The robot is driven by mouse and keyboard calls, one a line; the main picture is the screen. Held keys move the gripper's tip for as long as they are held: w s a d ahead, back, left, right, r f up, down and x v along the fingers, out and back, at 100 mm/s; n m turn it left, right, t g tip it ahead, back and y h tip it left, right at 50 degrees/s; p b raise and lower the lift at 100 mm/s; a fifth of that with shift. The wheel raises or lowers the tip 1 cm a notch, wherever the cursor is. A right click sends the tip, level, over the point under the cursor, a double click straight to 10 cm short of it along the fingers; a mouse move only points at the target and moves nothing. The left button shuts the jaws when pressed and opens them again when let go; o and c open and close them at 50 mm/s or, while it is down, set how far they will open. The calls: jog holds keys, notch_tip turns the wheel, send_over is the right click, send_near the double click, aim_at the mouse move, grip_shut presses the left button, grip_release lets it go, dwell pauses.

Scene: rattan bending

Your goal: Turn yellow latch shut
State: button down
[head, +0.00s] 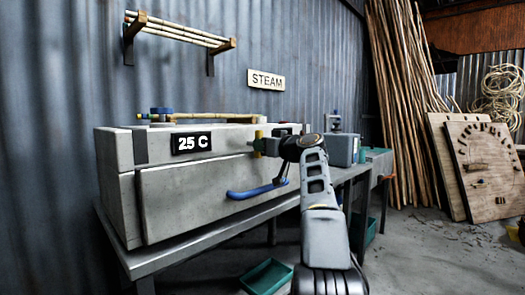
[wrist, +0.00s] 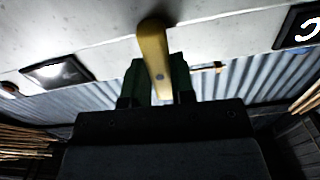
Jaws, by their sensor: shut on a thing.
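The yellow latch (head: 259,134) is on the front of the grey steam box (head: 130,200), above the box's door (head: 205,185). In the head view only a small yellow part shows beside my gripper (head: 260,146). The door lies flat against the box front and has a blue handle (head: 257,190). My arm hides part of the box's right end.
The box stands on a metal bench (head: 170,260) along the corrugated wall. A "25 C" display (head: 191,143) is left of the latch. A grey box (head: 341,149) stands to the right, and a green tray (head: 267,276) is on the floor. Rattan poles (head: 400,100) lean behind.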

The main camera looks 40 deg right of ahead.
jog(key=shift+n, duration=0.4)
jog(key=c, duration=1)
grip_release()
jog(key=shift+o, duration=0.2)
jog(key=s+d+b, duration=0.2)
jog(key=s, duration=1.1)
jog(key=shift+s+d, duration=0.25)
jog(key=shift+s, duration=0.1)
jog(key=shift+w, duration=0.1)
